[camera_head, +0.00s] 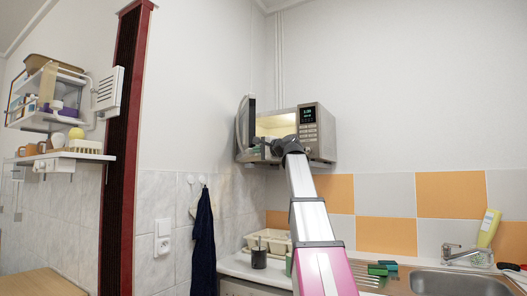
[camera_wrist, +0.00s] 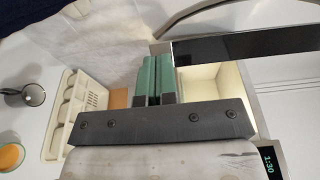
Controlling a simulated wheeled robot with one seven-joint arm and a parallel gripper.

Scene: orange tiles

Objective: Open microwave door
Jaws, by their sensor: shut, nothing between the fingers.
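The microwave (camera_head: 318,120) is mounted high against the wall at the corner, with a lit control display on its right. Its door (camera_head: 246,122) stands swung out at the left, and the pale, lit interior (camera_head: 277,126) shows. In the wrist view the dark door (camera_wrist: 245,46) crosses the upper right, and the lit interior (camera_wrist: 212,88) lies right of the fingers. My gripper (camera_wrist: 157,72) has its two green fingers together, empty, in front of the opening, left of the interior and near the door's end. I cannot tell whether they touch the door.
A dark towel (camera_head: 203,240) hangs on the left wall. The wall right of the microwave is clear.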

